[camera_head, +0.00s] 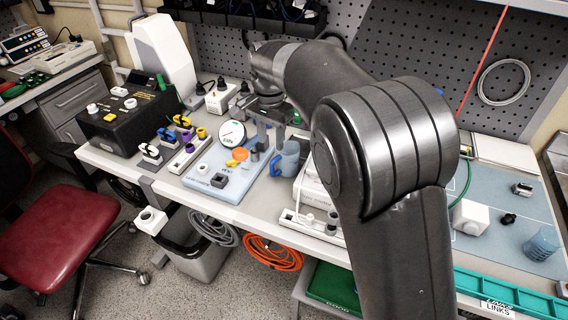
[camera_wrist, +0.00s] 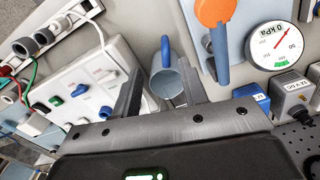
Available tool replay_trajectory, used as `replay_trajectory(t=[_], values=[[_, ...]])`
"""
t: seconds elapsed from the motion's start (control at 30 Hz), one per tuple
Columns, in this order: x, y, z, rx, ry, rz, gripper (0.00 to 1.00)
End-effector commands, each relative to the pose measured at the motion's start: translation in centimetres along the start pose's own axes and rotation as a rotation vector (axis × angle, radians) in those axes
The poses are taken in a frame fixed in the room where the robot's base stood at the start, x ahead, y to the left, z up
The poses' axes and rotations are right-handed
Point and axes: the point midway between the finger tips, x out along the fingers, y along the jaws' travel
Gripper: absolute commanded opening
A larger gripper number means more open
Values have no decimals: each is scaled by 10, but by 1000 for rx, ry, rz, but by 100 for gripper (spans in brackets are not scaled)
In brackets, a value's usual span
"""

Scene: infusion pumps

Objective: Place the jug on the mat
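The jug (camera_head: 290,158) is grey-blue with a bright blue handle and stands upright on the bench beside the pale blue gauge board. In the wrist view the jug (camera_wrist: 168,85) shows between my two fingers, its handle pointing up in the picture. My gripper (camera_head: 270,137) is open above and around the jug. In the wrist view my gripper (camera_wrist: 160,75) has a gap by the left finger, and the right finger is close to the jug; contact cannot be told. A pale blue mat (camera_head: 490,248) with white lines covers the right of the bench, partly hidden by my arm.
The gauge board (camera_head: 215,185) holds a dial (camera_head: 231,134) and an orange knob (camera_head: 241,154) close to the jug. A white device (camera_head: 310,195) stands right of it. On the mat are a white block (camera_head: 470,217) and a blue beaker (camera_head: 541,243). A teal tray (camera_head: 510,295) edges the front.

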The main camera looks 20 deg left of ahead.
Motion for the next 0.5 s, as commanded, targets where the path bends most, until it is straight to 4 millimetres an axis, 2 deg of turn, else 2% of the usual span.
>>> replay_trajectory(t=[0.3, 0.5], values=[[50, 0, -1, -1, 1, 3, 40], [70, 0, -1, -3, 2, 2, 40]])
